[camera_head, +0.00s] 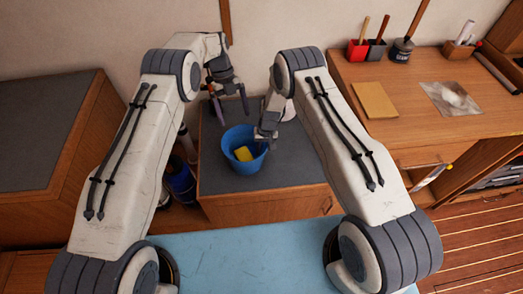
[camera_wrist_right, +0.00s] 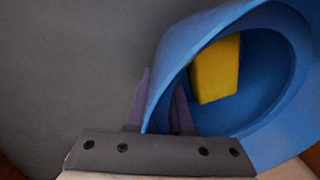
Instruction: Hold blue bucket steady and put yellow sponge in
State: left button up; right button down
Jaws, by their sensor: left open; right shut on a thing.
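The blue bucket (camera_head: 238,167) stands upright on the dark top of a low wooden cabinet. The yellow sponge (camera_head: 243,154) lies inside it and also shows within the bucket in the right wrist view (camera_wrist_right: 215,72). My right gripper (camera_head: 262,139) is shut on the bucket's rim at its right side. In the right wrist view its purple fingers (camera_wrist_right: 160,108) sit one on each side of the bucket wall (camera_wrist_right: 265,95). My left gripper (camera_head: 231,106) is open and empty, above and behind the bucket, apart from it. The bucket's bottom is partly hidden.
The dark cabinet top (camera_head: 292,170) is clear in front and right of the bucket. A wooden desk (camera_head: 400,130) on the right holds a tan pad (camera_head: 375,100), a clear packet (camera_head: 450,98) and red and black holders (camera_head: 367,50). Dark cylinders (camera_head: 182,180) stand left of the cabinet.

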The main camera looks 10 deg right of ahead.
jog(key=c, duration=0.7)
grip_release()
jog(key=shift+c, duration=0.2)
